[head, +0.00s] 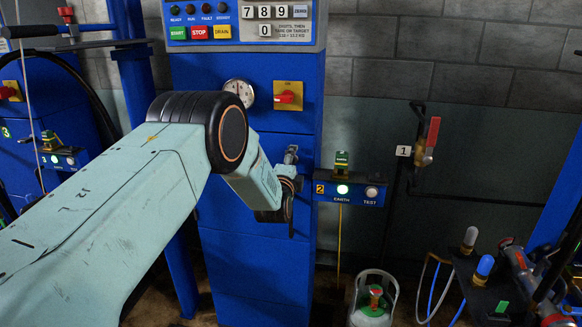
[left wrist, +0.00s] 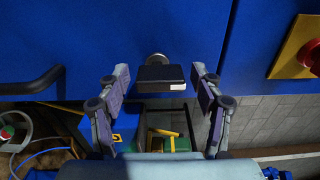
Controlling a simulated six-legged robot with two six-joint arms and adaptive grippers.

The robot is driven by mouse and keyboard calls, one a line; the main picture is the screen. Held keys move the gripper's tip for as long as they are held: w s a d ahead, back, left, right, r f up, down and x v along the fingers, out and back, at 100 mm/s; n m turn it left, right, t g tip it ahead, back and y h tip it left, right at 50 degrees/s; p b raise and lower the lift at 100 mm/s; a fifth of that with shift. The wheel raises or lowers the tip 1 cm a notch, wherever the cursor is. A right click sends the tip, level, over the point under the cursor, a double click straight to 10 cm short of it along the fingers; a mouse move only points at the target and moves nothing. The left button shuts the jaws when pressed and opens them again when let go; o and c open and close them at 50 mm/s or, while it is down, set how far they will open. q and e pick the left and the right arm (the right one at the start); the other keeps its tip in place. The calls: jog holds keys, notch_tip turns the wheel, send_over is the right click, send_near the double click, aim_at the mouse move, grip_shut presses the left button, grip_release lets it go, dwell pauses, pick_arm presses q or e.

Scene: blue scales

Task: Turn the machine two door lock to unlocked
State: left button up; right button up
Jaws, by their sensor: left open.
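The door lock shows in the left wrist view as a dark block-shaped knob (left wrist: 160,76) on a round silver base, set on the blue door (left wrist: 140,25) of the machine. A small pale mark is on the knob's lower right corner. My left gripper (left wrist: 160,88) is open, one finger on each side of the knob with a gap on both sides. In the head view my left gripper (head: 290,182) is at the front of the blue machine (head: 258,260), and the lock cannot be made out clearly behind it. My right gripper is not in view.
A red rotary switch on a yellow plate (head: 287,96) and a round gauge (head: 239,92) are above my gripper. A black handle (left wrist: 32,81) is left of the lock in the wrist view.

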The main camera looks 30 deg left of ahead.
pick_arm(q)
jog(key=v, duration=1.2)
dwell(0.5)
